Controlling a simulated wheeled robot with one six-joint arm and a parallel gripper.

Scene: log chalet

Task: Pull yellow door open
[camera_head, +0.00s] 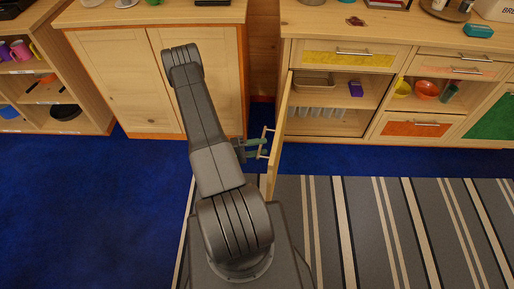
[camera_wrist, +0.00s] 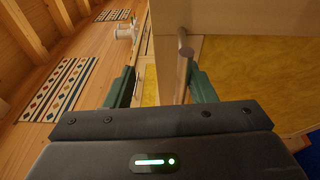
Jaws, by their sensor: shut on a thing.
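The yellow door (camera_head: 276,138) stands swung well open, seen nearly edge-on in the head view, sticking out from the cabinet toward me. Its yellow panel (camera_wrist: 250,75) fills the right of the wrist view. The door's bar handle (camera_wrist: 184,62) is on its left face in the head view. My gripper (camera_head: 257,148) is at the handle from the left, its green fingers on either side of the bar. In the wrist view my gripper (camera_wrist: 162,80) has the handle between its fingers. The head view does not show the finger contact clearly.
The open compartment shows a tray (camera_head: 314,83), a purple item (camera_head: 355,89) and several pale cups (camera_head: 318,112). Orange (camera_head: 415,128) and yellow (camera_head: 348,59) drawer fronts adjoin it. A wooden cabinet (camera_head: 110,75) stands left. Blue carpet (camera_head: 90,200) and a striped rug (camera_head: 400,220) are clear.

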